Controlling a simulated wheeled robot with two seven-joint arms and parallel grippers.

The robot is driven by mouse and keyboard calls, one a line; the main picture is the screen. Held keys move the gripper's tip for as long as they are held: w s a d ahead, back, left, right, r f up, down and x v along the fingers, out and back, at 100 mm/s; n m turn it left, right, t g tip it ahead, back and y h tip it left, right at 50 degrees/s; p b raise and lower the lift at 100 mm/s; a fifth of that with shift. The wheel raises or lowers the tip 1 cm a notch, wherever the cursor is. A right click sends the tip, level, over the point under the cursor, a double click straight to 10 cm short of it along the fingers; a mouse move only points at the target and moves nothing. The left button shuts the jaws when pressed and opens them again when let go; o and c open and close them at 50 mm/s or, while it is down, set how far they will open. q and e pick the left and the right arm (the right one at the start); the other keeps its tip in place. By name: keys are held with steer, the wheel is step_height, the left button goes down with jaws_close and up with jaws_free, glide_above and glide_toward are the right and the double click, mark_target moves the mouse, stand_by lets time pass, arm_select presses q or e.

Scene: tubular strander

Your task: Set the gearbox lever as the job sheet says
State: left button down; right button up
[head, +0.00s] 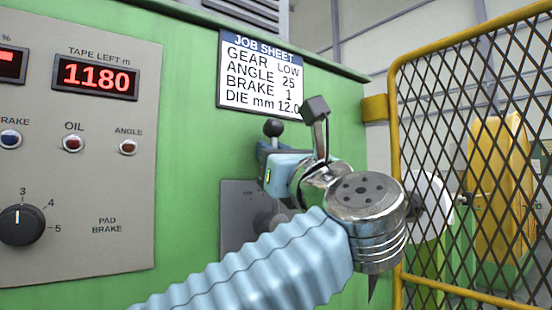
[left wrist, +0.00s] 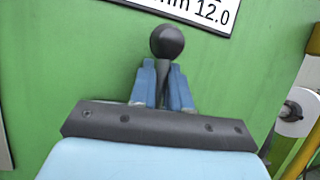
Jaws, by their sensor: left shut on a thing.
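The job sheet (head: 262,75) on the green cabinet reads GEAR LOW, ANGLE 25, BRAKE 1, DIE mm 12.0. The gearbox lever (head: 273,128) has a dark ball knob and stands just below the sheet; it also shows in the left wrist view (left wrist: 167,42). My left gripper (left wrist: 164,88) is shut on the lever, with one blue finger on each side of the stem below the knob. My left gripper and forearm cover the lever's base and most of the grey plate (head: 235,200) behind it in the head view. My right gripper is not in view.
A grey control panel (head: 100,200) with a 1180 tape display (head: 95,77), several small lamps and a pad brake knob (head: 22,225) is at the left. A yellow mesh guard (head: 470,130) stands close at the right of my left wrist.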

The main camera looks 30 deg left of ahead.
arm_select(q)
steer(key=s+n+g+b, duration=0.1)
steer(key=n+b, duration=0.1)
steer(key=s+a+f+n+g+y+b, duration=0.1)
steer(key=n+b, duration=0.1)
steer(key=s+n+g+y+b, duration=0.1)
steer(key=b, duration=0.1)
steer(key=shift+s+a+f+n, duration=0.15)
steer(key=shift+f+n, duration=0.05)
steer(key=shift+n, duration=0.2)
steer(key=shift+s+a+f+n+g+y+b, duration=0.1)
steer(key=shift+s+a+n+g+y+b, duration=0.1)
steer(key=shift+s+n+g+b, duration=0.4)
steer(key=shift+s+a+f+n+g+y+b, duration=0.1)
steer(key=shift+s+a+n+g+b, duration=0.15)
steer(key=shift+n, duration=0.65)
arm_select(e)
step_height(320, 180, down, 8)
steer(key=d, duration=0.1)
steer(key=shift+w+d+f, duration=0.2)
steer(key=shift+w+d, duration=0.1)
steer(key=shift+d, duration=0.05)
arm_select(q)
steer(key=shift+w+d, duration=0.1)
steer(key=c, duration=1.2)
jaws_free()
steer(key=shift+o, duration=0.2)
steer(key=shift+r, duration=0.1)
